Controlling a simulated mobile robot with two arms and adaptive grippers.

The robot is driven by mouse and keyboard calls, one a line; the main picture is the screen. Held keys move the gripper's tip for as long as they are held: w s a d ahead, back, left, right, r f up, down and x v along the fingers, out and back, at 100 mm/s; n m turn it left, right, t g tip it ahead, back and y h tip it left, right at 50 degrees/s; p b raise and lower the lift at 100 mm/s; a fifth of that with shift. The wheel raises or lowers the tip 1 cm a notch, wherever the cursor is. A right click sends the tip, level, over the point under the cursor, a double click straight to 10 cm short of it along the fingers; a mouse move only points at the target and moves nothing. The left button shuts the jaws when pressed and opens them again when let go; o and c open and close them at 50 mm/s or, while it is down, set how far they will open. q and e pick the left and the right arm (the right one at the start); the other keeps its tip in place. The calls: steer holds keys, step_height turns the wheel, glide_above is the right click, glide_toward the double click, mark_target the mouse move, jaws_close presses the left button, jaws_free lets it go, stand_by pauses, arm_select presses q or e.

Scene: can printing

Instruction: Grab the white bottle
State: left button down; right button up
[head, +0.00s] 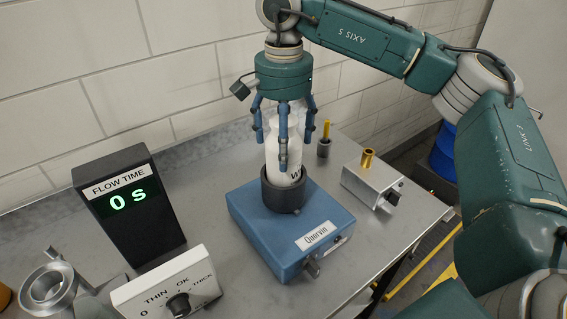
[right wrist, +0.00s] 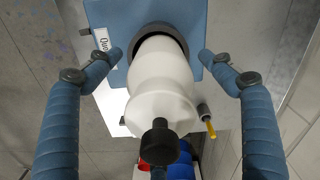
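The white bottle (head: 272,156) stands upright in a dark round holder (head: 284,197) on a blue device labelled "Quorvin" (head: 262,238). My right gripper (head: 284,146) is above it, with its blue fingers reaching down around the bottle's upper part. In the right wrist view the bottle (right wrist: 160,88) with its black cap (right wrist: 159,143) lies between the spread fingers (right wrist: 161,56), with a gap on each side. The gripper is open and not closed on the bottle. Part of the bottle is hidden by the fingers in the head view. My left gripper is not in view.
A black "FLOW TIME" display (head: 132,215) reads 0 s. A white dial box (head: 166,284) and a metal ring fixture (head: 48,287) stand front left. A grey box with a brass fitting (head: 372,185) and a small pot with a yellow stick (head: 324,146) stand right. A tiled wall is behind.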

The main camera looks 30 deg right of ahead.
steer(key=c, duration=1.7)
steer(key=shift+r, duration=0.1)
steer(key=shift+c, duration=0.5)
